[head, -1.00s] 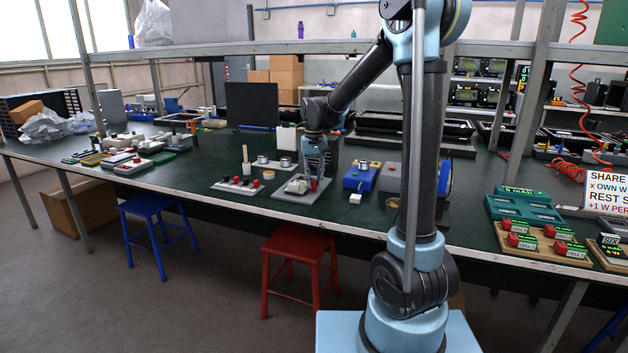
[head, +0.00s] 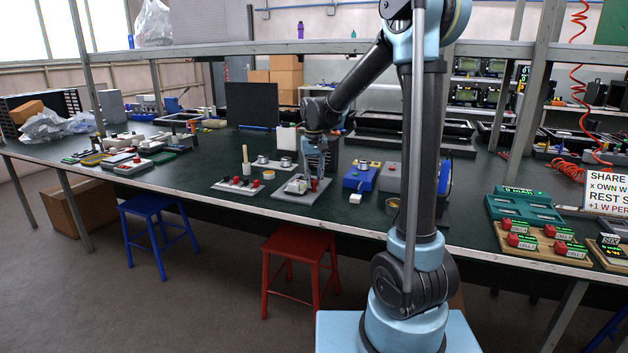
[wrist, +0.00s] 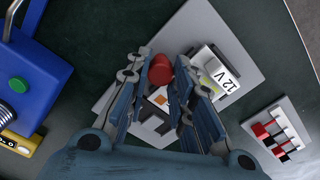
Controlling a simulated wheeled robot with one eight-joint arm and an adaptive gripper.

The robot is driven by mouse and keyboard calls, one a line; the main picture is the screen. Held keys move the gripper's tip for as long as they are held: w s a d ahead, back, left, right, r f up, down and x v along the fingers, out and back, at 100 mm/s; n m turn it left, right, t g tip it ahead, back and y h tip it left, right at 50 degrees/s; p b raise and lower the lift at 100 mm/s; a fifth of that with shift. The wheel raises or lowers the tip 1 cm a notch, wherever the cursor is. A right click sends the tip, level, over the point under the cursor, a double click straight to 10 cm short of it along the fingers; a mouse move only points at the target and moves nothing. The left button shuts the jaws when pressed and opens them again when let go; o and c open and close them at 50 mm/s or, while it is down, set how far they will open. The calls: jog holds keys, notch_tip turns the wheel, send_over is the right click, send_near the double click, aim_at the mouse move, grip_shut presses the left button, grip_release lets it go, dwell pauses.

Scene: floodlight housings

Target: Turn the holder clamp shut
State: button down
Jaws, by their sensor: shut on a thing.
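The holder stands on a grey base plate (head: 283,198) near the front edge of the bench, and the plate also shows in the wrist view (wrist: 228,35). On it are a white block marked 12 V (wrist: 222,76) and a red-topped clamp knob (wrist: 160,70), seen small in the head view (head: 314,184). My gripper (head: 316,172) reaches down over the plate from above. In the wrist view its fingers (wrist: 160,76) stand on both sides of the red knob and are shut on it. The part below the knob is partly hidden by the fingers.
A blue box with a green button (wrist: 18,84) stands to the right of the plate in the head view (head: 361,178). A small panel with red and black parts (head: 240,184) lies to the left. A red stool (head: 300,245) stands before the bench.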

jog(key=shift+w, duration=0.1)
jog(key=c, duration=1.4)
grip_release()
notch_tip(320, 180, up, 12)
jog(key=shift+o, duration=0.2)
